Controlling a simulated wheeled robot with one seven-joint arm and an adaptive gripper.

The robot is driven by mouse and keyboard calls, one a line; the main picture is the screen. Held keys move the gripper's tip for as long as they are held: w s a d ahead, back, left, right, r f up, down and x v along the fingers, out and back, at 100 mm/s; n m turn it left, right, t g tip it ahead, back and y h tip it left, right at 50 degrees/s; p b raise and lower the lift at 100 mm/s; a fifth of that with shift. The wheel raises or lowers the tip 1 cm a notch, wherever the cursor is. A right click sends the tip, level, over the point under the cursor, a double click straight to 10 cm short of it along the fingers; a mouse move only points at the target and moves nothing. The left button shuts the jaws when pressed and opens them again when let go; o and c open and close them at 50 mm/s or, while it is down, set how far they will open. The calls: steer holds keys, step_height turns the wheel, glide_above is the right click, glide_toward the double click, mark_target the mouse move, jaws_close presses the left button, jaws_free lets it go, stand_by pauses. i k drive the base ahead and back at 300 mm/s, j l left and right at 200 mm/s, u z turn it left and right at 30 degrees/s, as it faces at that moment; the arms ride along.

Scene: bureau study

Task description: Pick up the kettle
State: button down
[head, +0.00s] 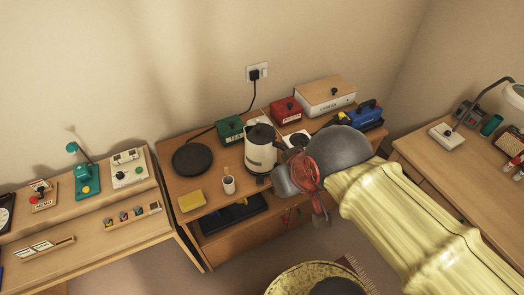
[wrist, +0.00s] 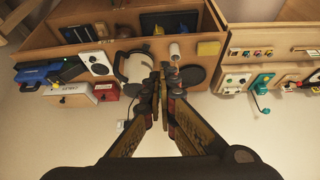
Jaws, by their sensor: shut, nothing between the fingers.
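The kettle (head: 260,155) has a cream body and a dark lid. It stands upright on the wooden bureau (head: 182,182), with its dark handle on the right in the head view. In the wrist view, which shows the room upside down, the pale kettle (wrist: 134,68) and its dark curved handle lie just left of my fingertips. My gripper (wrist: 167,72) is shut and empty, its fingers together beside the kettle with no grip on it. In the head view my wrist and arm come from the right and hide part of the bureau top.
A white box (head: 325,98) and blue toolbox (head: 362,113) are further right.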

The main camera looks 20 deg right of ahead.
mark_target(262, 159)
steer(key=j, duration=0.45)
steer(key=k+j, duration=0.15)
steer(key=j, duration=0.75)
steer(key=k+j, duration=0.15)
steer(key=j, duration=0.25)
steer(key=i+j+z, duration=0.05)
